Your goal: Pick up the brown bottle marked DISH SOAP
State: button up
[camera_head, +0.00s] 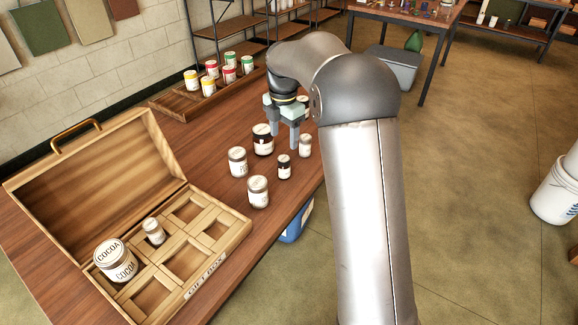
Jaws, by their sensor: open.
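I cannot make out a brown bottle marked DISH SOAP; the labels on the table are too small to read. The dark containers there are a larger dark jar (263,140) with a pale label and a small dark jar (284,168). My gripper (285,137) is open, its fingers pointing down over the table, just right of the larger dark jar and behind the small one. I cannot tell whether anything stands between the fingers. My arm hides the table's right part and some of the ground behind it.
Pale jars (237,162), (258,191), (305,146) stand close around the dark ones. An open wooden gift box (230,235) at front left holds a cocoa jar (116,260) and a small jar (154,231). A wooden tray (180,106) with several colored-lid cans lies behind.

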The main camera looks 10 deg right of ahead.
aim_at(284, 158)
notch_tip(284, 158, down, 7)
jog(key=shift+r, duration=0.15)
jog(key=shift+w+f, duration=0.15)
jog(key=shift+f, duration=1.2)
jog(key=shift+w+f, duration=0.15)
jog(key=shift+f, duration=1.15)
jog(key=c, duration=1.1)
